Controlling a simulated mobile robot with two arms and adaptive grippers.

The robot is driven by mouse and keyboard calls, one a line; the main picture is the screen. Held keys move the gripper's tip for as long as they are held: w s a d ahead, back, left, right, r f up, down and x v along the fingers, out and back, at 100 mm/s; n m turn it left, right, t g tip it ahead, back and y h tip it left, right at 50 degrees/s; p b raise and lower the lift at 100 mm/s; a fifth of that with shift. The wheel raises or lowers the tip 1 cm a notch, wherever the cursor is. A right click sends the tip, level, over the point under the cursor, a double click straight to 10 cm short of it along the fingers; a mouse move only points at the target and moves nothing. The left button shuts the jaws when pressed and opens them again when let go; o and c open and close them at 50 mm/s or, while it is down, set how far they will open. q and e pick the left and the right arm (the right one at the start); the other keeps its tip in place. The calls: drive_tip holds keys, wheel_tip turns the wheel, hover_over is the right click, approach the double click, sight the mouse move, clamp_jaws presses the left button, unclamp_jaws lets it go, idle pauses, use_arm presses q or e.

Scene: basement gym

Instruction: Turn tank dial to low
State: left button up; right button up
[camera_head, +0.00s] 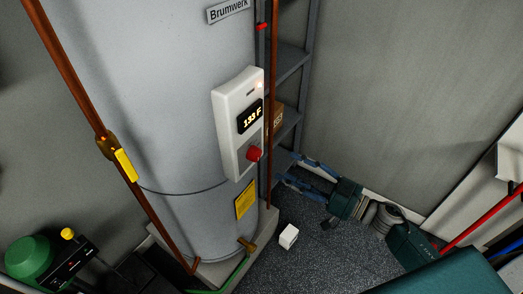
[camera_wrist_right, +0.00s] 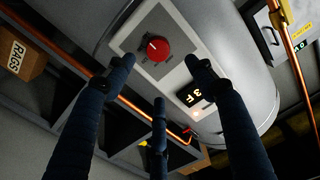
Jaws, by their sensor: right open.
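The grey-white tank (camera_head: 160,90) stands at the centre left in the head view. Its white control panel (camera_head: 229,110) has a lit display (camera_head: 250,117) reading 133 F and a red dial (camera_head: 254,154) below it. My right gripper (camera_head: 291,169) comes in from the right, open and empty, a little right of and below the dial. In the right wrist view, the red dial (camera_wrist_right: 153,48) with a white mark shows beyond and between the spread fingers (camera_wrist_right: 160,72), apart from them. I cannot read the dial's setting. My left gripper is not in view.
A vertical copper pipe (camera_head: 273,60) runs just right of the panel, with a grey shelf rack (camera_head: 290,70) behind it. A box marked RAGS (camera_wrist_right: 22,52) sits on the rack. A small white cube (camera_head: 289,236) lies on the dark floor.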

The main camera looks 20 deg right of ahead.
sight(258, 154)
drive_tip(key=p+x, duration=0.1)
drive_tip(key=x, duration=0.8)
drive_tip(key=shift+r+p, duration=0.1)
drive_tip(key=shift+p, duration=0.3)
drive_tip(key=shift+x, duration=0.9)
drive_tip(key=c, duration=1.1)
